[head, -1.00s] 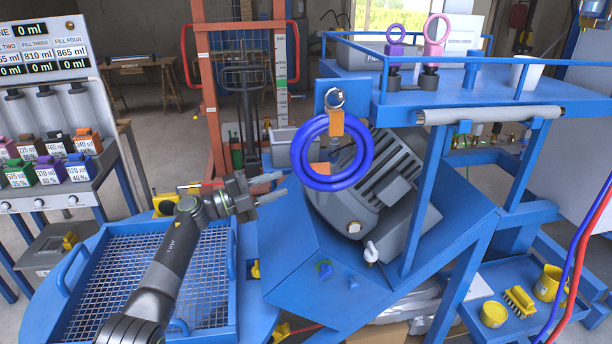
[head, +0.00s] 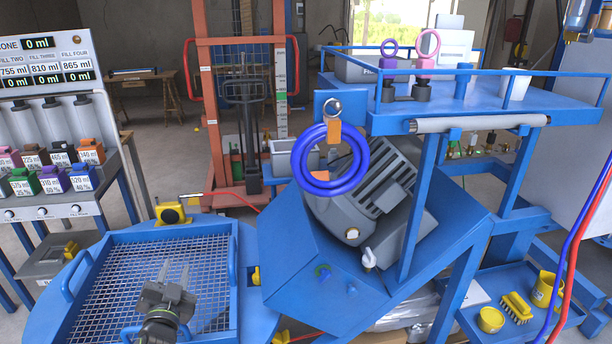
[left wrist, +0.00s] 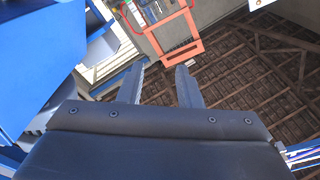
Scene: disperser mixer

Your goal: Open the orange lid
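An orange-lidded container (head: 90,151) stands at the right end of the back row of small coloured containers, on the dispenser at the left of the head view. Its lid appears closed. My left gripper (head: 174,274) is low over the blue mesh tray (head: 233,262), to the right of and nearer than the container, with its fingers pointing up. The fingers are apart and empty, and the gap (left wrist: 160,85) also shows in the left wrist view. The container is not seen in the wrist view. My right gripper is not in view.
A yellow tape measure (head: 172,212) lies behind the tray. The dispenser's display panel (head: 48,58) stands above the containers. Blue rings (head: 362,160) and a grey motor (head: 395,185) are to the right. An orange lift frame (head: 240,42) stands at the back.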

